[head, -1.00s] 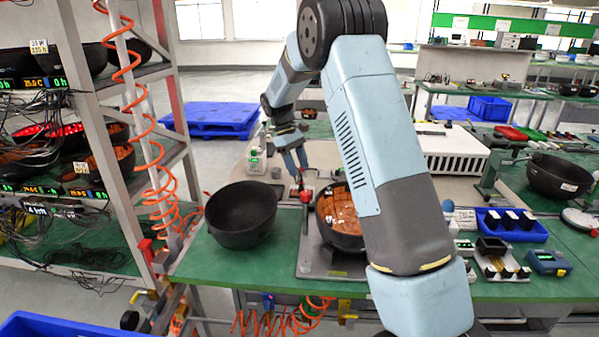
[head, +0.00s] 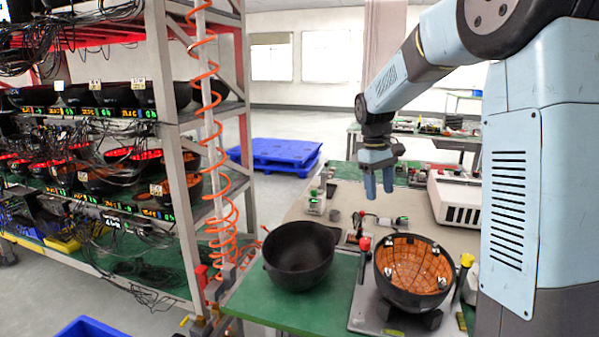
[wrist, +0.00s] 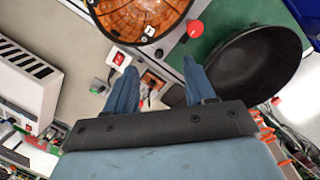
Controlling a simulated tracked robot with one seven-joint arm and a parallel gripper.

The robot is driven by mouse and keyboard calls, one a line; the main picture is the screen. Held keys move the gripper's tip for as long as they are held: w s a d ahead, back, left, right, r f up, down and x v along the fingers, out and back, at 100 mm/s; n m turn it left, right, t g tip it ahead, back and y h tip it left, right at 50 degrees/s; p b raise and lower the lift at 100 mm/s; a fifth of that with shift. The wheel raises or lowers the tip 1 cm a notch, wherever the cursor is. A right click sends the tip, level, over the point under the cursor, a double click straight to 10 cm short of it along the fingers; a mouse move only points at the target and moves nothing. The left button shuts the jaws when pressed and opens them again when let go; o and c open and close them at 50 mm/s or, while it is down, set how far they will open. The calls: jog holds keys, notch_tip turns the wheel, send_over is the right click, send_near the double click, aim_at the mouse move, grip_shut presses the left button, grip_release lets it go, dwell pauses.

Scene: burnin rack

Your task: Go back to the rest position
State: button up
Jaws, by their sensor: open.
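My gripper (head: 377,188) hangs above the bench in the head view, its blue fingers pointing down and apart, with nothing between them. It is raised behind the two bowls and touches nothing. In the wrist view my gripper (wrist: 160,85) also shows open and empty, with bench surface and small parts visible beneath it. An empty black bowl (head: 298,257) stands on the green mat. A black bowl with an orange-brown lining (head: 413,268) sits on a grey fixture plate beside it; it also shows at the top of the wrist view (wrist: 140,12).
A rack (head: 165,120) with wired black bowls stands at the left, an orange coiled hose (head: 215,150) on its post. A white vented box (head: 455,198) is at the bench's right. Small parts lie behind the bowls. A blue pallet (head: 275,152) lies on the floor.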

jog(key=s+d+r+m+t, duration=0.1)
jog(key=s+r+m+t, duration=0.1)
jog(key=s, duration=1.2)
jog(key=s+d+r+m+t+y, duration=0.1)
jog(key=s+r+m+t, duration=0.2)
jog(key=s, duration=1.2)
jog(key=shift+r+t+y, duration=0.3)
jog(key=shift+r+t, duration=0.15)
jog(key=shift+t, duration=0.15)
jog(key=shift+s+f+m, duration=0.2)
jog(key=shift+s+m, duration=0.1)
jog(key=shift+s, duration=0.25)
jog(key=shift+c, duration=1.1)
